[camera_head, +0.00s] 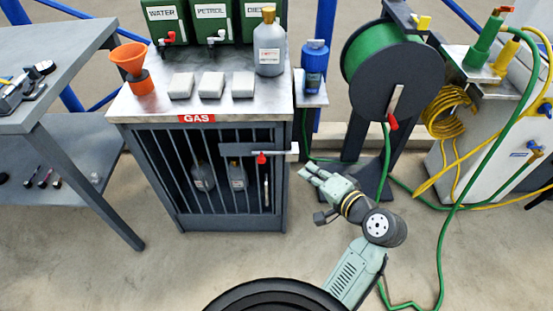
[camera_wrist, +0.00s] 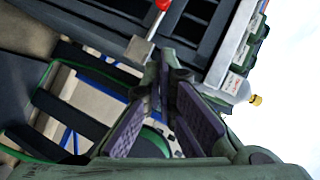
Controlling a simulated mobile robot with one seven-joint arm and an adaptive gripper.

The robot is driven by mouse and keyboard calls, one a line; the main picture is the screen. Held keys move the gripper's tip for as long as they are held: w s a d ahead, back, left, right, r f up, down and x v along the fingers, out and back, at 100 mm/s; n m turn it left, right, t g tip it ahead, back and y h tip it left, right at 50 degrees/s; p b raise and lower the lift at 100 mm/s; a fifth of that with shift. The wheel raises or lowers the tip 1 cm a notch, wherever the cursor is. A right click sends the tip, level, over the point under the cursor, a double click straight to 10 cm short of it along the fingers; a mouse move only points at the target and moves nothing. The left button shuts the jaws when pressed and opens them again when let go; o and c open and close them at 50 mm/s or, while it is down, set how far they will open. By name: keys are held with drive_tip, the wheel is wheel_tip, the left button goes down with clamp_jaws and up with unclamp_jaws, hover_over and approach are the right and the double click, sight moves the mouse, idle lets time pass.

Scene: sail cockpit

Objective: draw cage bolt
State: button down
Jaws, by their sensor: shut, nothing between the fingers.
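The gas cage (camera_head: 215,180) is a dark barred cabinet with a red GAS label. Its bolt (camera_head: 262,158) has a red knob and lies across the upper right of the barred front, by a pale end piece (camera_head: 292,151). My gripper (camera_head: 308,170) is just right of the cage, a little below the bolt's end, apart from the knob and empty. In the wrist view the red knob (camera_wrist: 163,4) is at the top edge, beyond the fingertips. My gripper (camera_wrist: 163,68) shows there with its fingers meeting at the tips. Grey bottles (camera_head: 237,177) stand behind the bars.
On the cage top are an orange funnel (camera_head: 129,65), several pale blocks (camera_head: 211,85) and a grey bottle (camera_head: 269,50). A hose reel (camera_head: 383,70) stands to the right, its green hose (camera_head: 387,165) hanging near my arm. Open floor lies in front of the cage.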

drive_tip(key=p, duration=0.2)
approach(268, 153)
drive_tip(key=w, duration=0.3)
drive_tip(key=shift+w+d, duration=0.35)
drive_tip(key=shift+w+a+f+p, duration=0.1)
drive_tip(key=shift+a+f, duration=0.2)
drive_tip(key=shift+a, duration=0.25)
drive_tip(key=shift+a+f+p, duration=0.15)
drive_tip(key=shift+a+f, duration=0.15)
drive_tip(key=shift+a, duration=0.25)
drive_tip(key=shift+w+a+f+p, duration=0.1)
drive_tip(key=shift+a+f, duration=0.2)
drive_tip(key=shift+a, duration=0.25)
drive_tip(key=shift+a, duration=0.1)
drive_tip(key=a+p, duration=0.1)
drive_tip(key=a, duration=0.3)
drive_tip(key=shift+s+a, duration=0.1)
drive_tip(key=shift+a, duration=0.35)
drive_tip(key=shift+r, duration=0.1)
